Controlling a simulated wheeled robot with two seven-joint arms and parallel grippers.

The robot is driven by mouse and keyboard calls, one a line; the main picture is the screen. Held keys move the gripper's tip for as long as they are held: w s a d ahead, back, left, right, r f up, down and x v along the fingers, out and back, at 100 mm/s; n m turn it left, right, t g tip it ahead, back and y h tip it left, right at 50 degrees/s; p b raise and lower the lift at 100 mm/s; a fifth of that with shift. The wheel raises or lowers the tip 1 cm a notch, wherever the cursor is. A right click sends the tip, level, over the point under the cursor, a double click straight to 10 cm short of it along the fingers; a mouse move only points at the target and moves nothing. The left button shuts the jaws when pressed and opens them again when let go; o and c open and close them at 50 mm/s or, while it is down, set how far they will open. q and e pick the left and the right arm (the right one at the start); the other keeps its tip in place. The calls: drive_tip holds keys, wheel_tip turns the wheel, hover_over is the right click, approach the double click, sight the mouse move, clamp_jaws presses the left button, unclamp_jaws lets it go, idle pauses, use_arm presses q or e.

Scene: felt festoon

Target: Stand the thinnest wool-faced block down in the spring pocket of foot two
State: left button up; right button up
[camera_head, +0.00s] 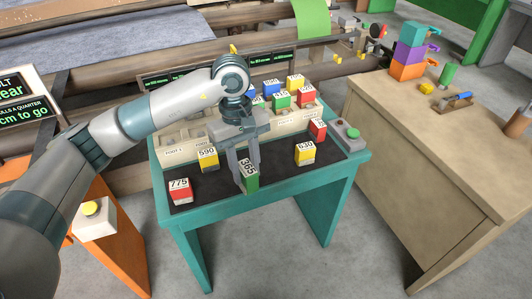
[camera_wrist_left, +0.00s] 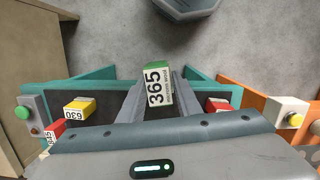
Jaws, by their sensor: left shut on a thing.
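My left gripper (camera_head: 248,178) is shut on a green block (camera_head: 250,182) with a white face marked 365. It holds the block upright over the front middle of the dark-topped teal table. The block also shows between the fingers in the left wrist view (camera_wrist_left: 158,87). Other blocks stand on the table: red 775 (camera_head: 180,191), yellow 590 (camera_head: 208,159), yellow 630 (camera_head: 305,152) and a red one (camera_head: 317,130). A cream rack (camera_head: 178,143) with foot labels runs behind them. The arm hides part of it, and I cannot tell which pocket is foot two. My right gripper is not in view.
Several blue, green, yellow and red blocks (camera_head: 282,99) stand at the back right of the rack. A grey box with a green button (camera_head: 348,135) sits at the table's right edge. A wooden bench (camera_head: 440,130) stands to the right.

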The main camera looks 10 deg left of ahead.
use_arm(q)
drive_tip(key=s+a+m+y, duration=0.1)
drive_tip(key=s+a+m, duration=0.4)
drive_tip(key=s+m, duration=0.3)
drive_tip(key=shift+s+r+m, duration=0.2)
drive_tip(key=shift+s+m, duration=0.05)
drive_tip(key=shift+m, duration=0.05)
